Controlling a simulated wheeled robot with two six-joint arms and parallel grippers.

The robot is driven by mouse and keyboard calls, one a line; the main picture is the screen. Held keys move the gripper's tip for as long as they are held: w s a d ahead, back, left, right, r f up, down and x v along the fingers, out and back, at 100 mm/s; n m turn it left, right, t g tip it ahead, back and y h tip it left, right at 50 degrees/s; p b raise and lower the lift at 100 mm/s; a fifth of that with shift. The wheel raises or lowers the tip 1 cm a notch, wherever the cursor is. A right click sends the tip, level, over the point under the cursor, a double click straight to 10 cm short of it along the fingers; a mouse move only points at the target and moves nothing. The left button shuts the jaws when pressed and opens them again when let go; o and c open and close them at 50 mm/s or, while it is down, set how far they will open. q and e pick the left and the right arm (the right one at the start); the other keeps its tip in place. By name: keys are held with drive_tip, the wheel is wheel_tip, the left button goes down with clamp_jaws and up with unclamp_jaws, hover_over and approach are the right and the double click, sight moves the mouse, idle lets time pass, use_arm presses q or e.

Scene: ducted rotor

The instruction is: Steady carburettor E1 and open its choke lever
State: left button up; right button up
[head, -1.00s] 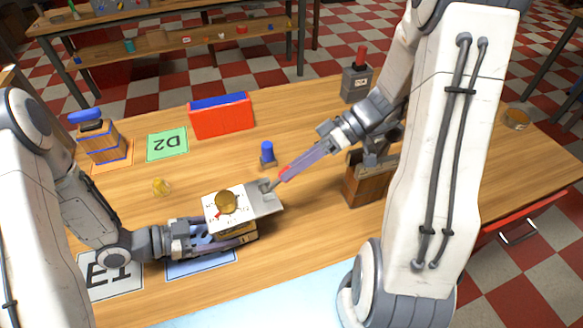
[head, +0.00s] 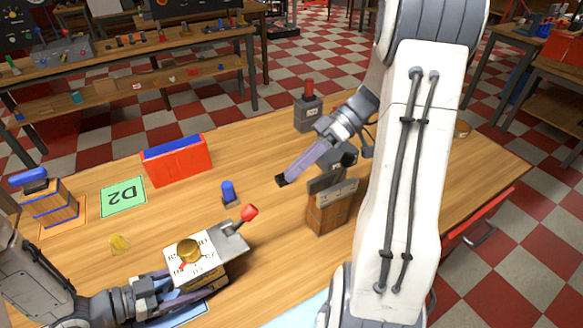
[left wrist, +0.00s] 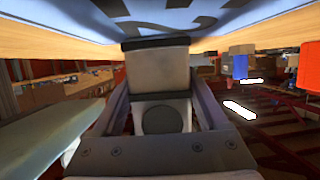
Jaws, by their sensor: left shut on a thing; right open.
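The carburettor (head: 197,258) is a box with a white marked top, a round brass part (head: 188,250) and a grey plate on its right. The choke lever (head: 248,212), with a red knob, sticks up to the right from the grey plate. My left gripper (head: 160,294) is shut on the carburettor's left side; in the left wrist view its jaws hold a pale block-like part (left wrist: 158,72). My right gripper (head: 281,180) is open and empty, apart from the lever, up and to its right. An E1 label is not readable.
A blue-topped peg (head: 228,192), yellow piece (head: 119,244), red box (head: 178,163) and green D2 card (head: 123,197) lie behind. A grey box with red handle (head: 308,112) stands at the back edge.

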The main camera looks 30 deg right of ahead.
idle(0.3)
use_arm(q)
drive_tip(key=o, duration=1.2)
drive_tip(key=shift+c, duration=0.2)
